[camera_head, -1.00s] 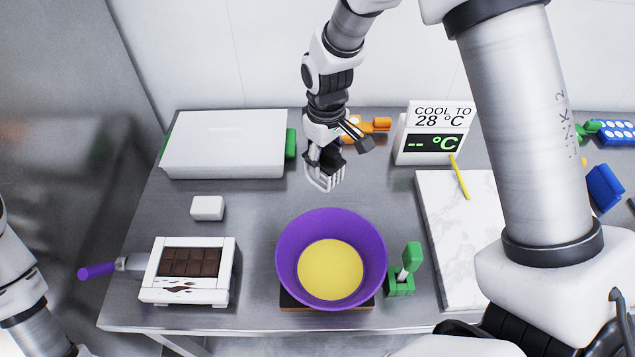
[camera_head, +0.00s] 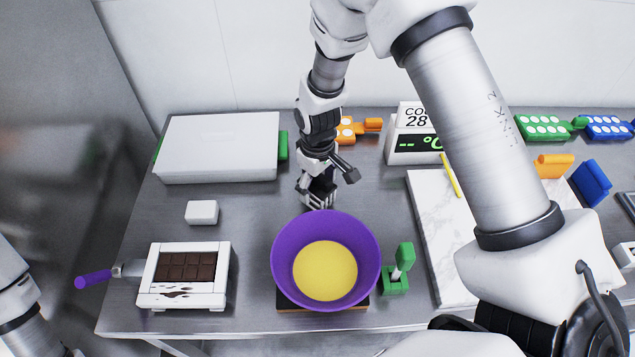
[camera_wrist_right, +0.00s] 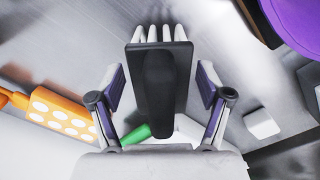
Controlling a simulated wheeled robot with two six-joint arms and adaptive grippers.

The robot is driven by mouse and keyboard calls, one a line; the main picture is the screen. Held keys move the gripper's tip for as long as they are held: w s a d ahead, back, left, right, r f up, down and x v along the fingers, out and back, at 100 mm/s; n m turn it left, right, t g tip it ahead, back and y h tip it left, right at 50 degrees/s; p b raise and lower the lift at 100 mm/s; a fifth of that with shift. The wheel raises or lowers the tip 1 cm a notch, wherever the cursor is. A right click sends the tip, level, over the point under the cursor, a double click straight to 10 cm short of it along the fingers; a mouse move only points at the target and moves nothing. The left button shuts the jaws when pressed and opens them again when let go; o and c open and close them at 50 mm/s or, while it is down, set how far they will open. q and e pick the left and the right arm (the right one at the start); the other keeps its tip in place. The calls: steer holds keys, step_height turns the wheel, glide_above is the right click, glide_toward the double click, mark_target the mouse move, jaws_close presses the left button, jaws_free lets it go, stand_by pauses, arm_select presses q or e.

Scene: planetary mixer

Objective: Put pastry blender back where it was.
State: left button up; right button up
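The pastry blender shows in the right wrist view (camera_wrist_right: 162,90) as a dark handle with pale wire loops beyond it. My right gripper (camera_wrist_right: 160,75) has one finger on each side of the handle, and narrow gaps show there. In the head view the right gripper (camera_head: 317,187) points down, just behind the purple bowl. It appears to hold the blender, whose wires (camera_head: 321,202) show under it, partly hidden by the bowl's rim. I cannot tell whether the wires touch the table. My left gripper is out of view; only my left arm shows at the left edge.
The purple bowl (camera_head: 288,248) with yellow contents stands close in front. Left are a white block (camera_head: 202,212), a chocolate tray (camera_head: 222,262) and a white lidded box (camera_head: 222,145). A green stand (camera_head: 396,284), marble board (camera_head: 429,230) and temperature display (camera_head: 406,150) stand right.

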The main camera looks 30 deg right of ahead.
steer(key=shift+r, duration=0.1)
steer(key=shift+r, duration=0.25)
step_height(320, 180, up, 11)
steer(key=shift+s+f+b, duration=0.1)
steer(key=shift+b, duration=0.9)
steer(key=shift+r, duration=0.5)
